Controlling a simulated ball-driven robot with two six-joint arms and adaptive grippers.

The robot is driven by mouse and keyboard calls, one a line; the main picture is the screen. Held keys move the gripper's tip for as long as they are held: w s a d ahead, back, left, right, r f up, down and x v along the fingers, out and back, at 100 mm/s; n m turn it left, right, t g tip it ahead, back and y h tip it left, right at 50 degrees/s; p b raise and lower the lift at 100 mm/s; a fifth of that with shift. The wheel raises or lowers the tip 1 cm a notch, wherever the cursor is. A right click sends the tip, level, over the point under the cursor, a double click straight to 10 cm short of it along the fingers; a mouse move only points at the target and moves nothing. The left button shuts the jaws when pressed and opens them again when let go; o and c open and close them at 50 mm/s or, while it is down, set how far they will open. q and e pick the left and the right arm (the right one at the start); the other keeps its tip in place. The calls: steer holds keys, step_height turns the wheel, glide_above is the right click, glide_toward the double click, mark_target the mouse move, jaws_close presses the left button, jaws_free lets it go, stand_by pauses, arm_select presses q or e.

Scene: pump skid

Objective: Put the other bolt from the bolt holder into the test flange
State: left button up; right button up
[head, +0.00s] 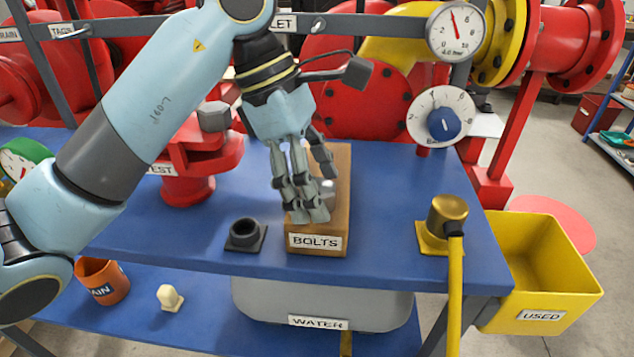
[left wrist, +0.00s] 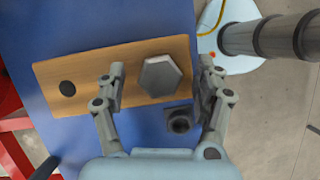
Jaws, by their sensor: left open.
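The wooden bolt holder (head: 318,243), labelled BOLTS, stands on the blue bench. My left gripper (head: 308,195) points down over it, fingers open. In the left wrist view, the hex head of a grey bolt (left wrist: 160,76) lies between the open fingers of my left gripper (left wrist: 158,82), with gaps on both sides. The holder (left wrist: 75,72) has an empty dark hole at its left end in that view. The red test flange (head: 190,160), labelled TEST, is left of the holder and has a grey hex bolt (head: 213,117) in it. My right gripper is out of view.
A dark socket piece (head: 245,235) stands close left of the holder. A brass-headed tool with a yellow handle (head: 448,215) is at the bench's right. A yellow USED bin (head: 540,290) hangs beyond the right edge. A gauge (head: 456,32) and blue knob (head: 443,124) are behind.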

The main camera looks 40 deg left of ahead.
arm_select(q)
steer(key=shift+f, duration=0.1)
steer(key=c, duration=1.3)
steer(key=o, duration=0.5)
steer(key=c, duration=0.5)
steer(key=shift+r+p, duration=1.35)
steer(key=shift+r, duration=1)
steer(key=shift+r+p, duration=1.1)
steer(key=shift+r, duration=0.15)
steer(key=shift+f, duration=0.15)
